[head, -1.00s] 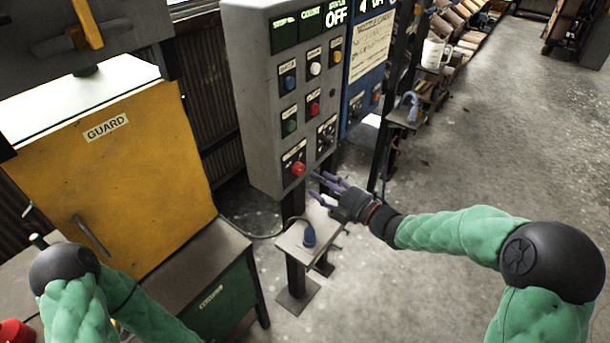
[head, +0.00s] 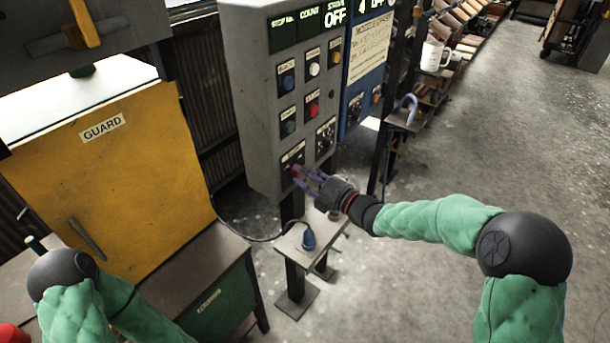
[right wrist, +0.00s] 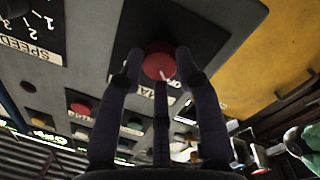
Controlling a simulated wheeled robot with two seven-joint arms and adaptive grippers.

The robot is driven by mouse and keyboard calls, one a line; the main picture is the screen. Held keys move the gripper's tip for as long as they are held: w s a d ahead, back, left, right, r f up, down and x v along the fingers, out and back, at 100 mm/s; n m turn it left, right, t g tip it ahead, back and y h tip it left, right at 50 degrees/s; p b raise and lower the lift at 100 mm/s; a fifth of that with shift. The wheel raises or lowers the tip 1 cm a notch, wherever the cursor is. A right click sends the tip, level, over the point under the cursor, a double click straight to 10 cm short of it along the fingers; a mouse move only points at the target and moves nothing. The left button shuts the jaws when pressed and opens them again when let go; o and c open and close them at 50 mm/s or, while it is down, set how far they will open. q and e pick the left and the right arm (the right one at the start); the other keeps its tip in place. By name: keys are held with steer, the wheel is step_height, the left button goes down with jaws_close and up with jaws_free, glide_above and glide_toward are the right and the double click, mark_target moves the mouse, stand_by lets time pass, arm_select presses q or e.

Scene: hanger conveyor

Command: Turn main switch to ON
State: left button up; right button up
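The main switch is a red round knob with a pale pointer mark, low on the grey control panel (head: 258,120). In the right wrist view the knob (right wrist: 158,62) sits on a black plate, its label partly hidden. My right gripper (head: 304,174) reaches the knob from the right. In the right wrist view its purple fingers (right wrist: 158,75) are spread around the knob's near side, open; whether they touch it I cannot tell. The panel's status display (head: 336,17) reads OFF. My left gripper is not in view; only my left arm shows at lower left.
Several coloured buttons (head: 313,108) and a speed dial (head: 325,137) sit close above the knob. A small stand with a blue plug (head: 308,240) is below the panel. A yellow guard box (head: 110,170) stands left.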

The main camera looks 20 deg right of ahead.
stand_by(0.3)
steer(key=shift+w+d+r+m+g+y+p, duration=0.15)
steer(key=shift+m+g+p, duration=0.1)
steer(key=shift+m+p, duration=2.45)
steer(key=shift+r+m+g+y+p, duration=0.1)
steer(key=shift+m+g+p, duration=0.2)
steer(key=shift+m+p, duration=2.45)
steer(key=shift+w+d+r+m+g+y+p, duration=0.15)
steer(key=shift+m+g+p, duration=0.1)
steer(key=shift+m+p, duration=2.45)
steer(key=shift+m, duration=0.45)
steer(key=o, duration=0.9)
steer(key=shift+o, duration=1.1)
steer(key=shift+a+f, duration=0.1)
steer(key=shift+f, duration=0.05)
steer(key=shift+s, duration=0.1)
